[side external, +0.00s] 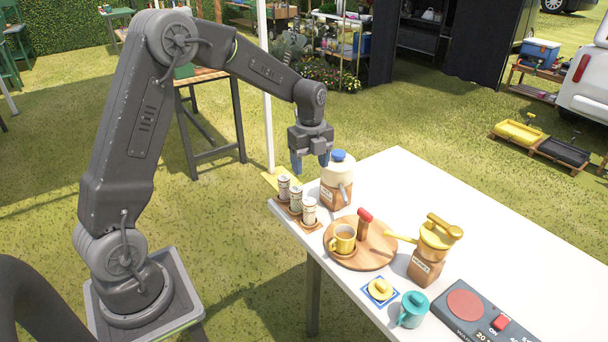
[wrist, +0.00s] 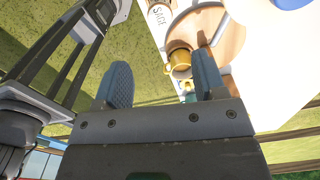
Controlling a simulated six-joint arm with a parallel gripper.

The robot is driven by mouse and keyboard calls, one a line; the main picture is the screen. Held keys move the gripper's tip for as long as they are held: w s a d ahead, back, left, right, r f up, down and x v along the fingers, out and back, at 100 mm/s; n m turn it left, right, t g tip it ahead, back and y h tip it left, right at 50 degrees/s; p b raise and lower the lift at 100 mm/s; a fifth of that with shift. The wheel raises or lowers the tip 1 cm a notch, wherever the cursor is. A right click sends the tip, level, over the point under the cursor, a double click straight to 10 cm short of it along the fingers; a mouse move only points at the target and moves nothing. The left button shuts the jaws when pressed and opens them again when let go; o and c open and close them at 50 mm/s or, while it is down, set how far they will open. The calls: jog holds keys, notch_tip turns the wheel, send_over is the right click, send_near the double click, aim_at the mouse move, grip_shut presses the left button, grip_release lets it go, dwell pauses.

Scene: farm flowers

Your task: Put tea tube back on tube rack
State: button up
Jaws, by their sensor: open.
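Three pale labelled tubes, (side external: 284,188), (side external: 296,199) and (side external: 310,211), stand upright in a wooden tube rack (side external: 289,211) at the table's near left corner. In the wrist view a white tube marked SAGE (wrist: 160,13) shows at the top, partly cut off by the frame edge. My gripper (side external: 311,168) is open and empty, pointing down above the table's left corner, higher than the tubes and beside the white jar. In the wrist view its two fingers (wrist: 163,80) are spread with nothing between them. Whether the rack has an empty slot cannot be told.

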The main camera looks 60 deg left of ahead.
jog(key=s+d+r+n+t, duration=0.3)
jog(key=s+d+r+n, duration=0.65)
jog(key=s+r, duration=0.25)
jog(key=s+d+r+n+t, duration=0.1)
jog(key=s+d+n, duration=0.3)
jog(key=s+n, duration=0.6)
jog(key=shift+s+t, duration=0.8)
jog(key=shift+s, duration=0.3)
